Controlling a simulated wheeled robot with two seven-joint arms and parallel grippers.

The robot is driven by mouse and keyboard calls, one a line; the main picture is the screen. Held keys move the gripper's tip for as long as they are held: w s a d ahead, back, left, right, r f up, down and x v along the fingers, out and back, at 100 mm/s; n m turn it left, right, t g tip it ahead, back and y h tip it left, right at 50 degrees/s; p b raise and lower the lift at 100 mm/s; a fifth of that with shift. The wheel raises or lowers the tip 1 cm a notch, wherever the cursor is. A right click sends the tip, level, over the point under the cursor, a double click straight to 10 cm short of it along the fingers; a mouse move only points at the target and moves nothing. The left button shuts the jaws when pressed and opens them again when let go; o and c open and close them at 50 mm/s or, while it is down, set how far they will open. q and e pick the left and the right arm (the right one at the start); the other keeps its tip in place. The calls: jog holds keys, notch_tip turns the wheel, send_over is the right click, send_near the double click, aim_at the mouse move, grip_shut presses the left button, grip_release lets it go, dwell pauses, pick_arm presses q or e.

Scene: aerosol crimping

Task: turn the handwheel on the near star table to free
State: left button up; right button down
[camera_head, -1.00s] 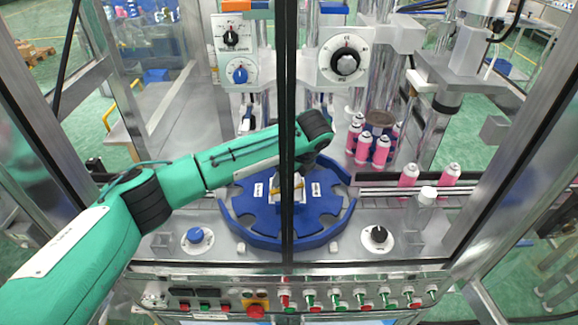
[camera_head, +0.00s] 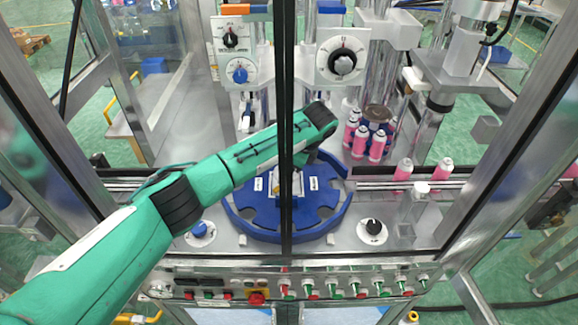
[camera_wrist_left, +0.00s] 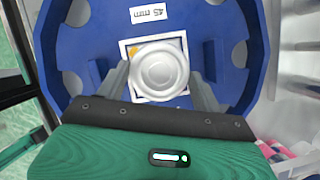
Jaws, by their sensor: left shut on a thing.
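The near star table is a blue notched disc (camera_head: 240,208) in the middle of the head view, and its blue surface (camera_wrist_left: 90,45) fills most of the left wrist view. At its centre is the handwheel, a round pale grey knob (camera_wrist_left: 159,70) on a square white plate with a yellow mark. My left gripper (camera_wrist_left: 160,82) has one finger on each side of the handwheel and is shut on it. In the head view my green left arm and a dark upright post hide the fingers and most of the handwheel. My right gripper is not in view.
A dark upright post (camera_head: 286,60) stands in front of the table's middle. Pink cans (camera_head: 360,140) stand at a second table behind right, with others (camera_head: 403,170) on the rail. Black (camera_head: 374,227) and blue (camera_head: 199,229) knobs flank the table. Switches line the front panel.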

pick_arm(q)
jog(key=o, duration=1)
jog(key=shift+c, duration=0.2)
jog(key=b+v, duration=0.2)
jog(key=v, duration=1.1)
jog(key=shift+d+r, duration=0.2)
jog(key=shift+r, duration=0.2)
